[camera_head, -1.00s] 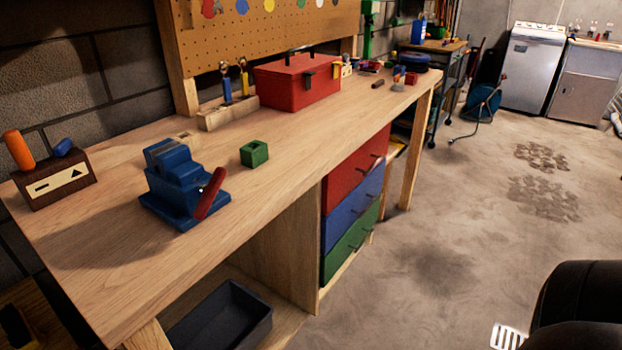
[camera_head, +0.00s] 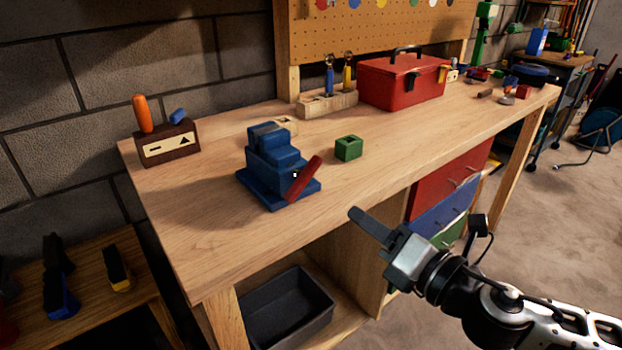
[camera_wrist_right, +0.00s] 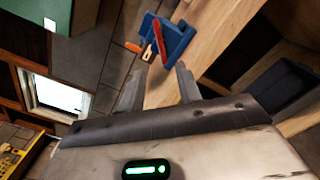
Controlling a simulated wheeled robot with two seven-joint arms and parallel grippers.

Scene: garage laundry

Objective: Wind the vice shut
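The blue vice (camera_head: 270,178) stands upright on the wooden workbench (camera_head: 225,235), left of its middle. Its red handle (camera_head: 304,180) slants up to the right on the front side. I cannot tell how wide its jaws are apart. My right gripper (camera_head: 357,214) is in front of the bench's front edge, below and right of the vice, and apart from it. In the right wrist view its two fingers (camera_wrist_right: 161,65) are spread with nothing between them. The vice (camera_wrist_right: 176,40) and red handle (camera_wrist_right: 158,42) show beyond the fingertips. My left gripper is not in view.
A green block (camera_head: 348,149) with a hole sits right of the vice. A brown box (camera_head: 168,147) with an orange-handled tool stands left. A red toolbox (camera_head: 400,80) and a wooden tool holder (camera_head: 325,104) are behind. A dark bin (camera_head: 290,308) sits below the bench.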

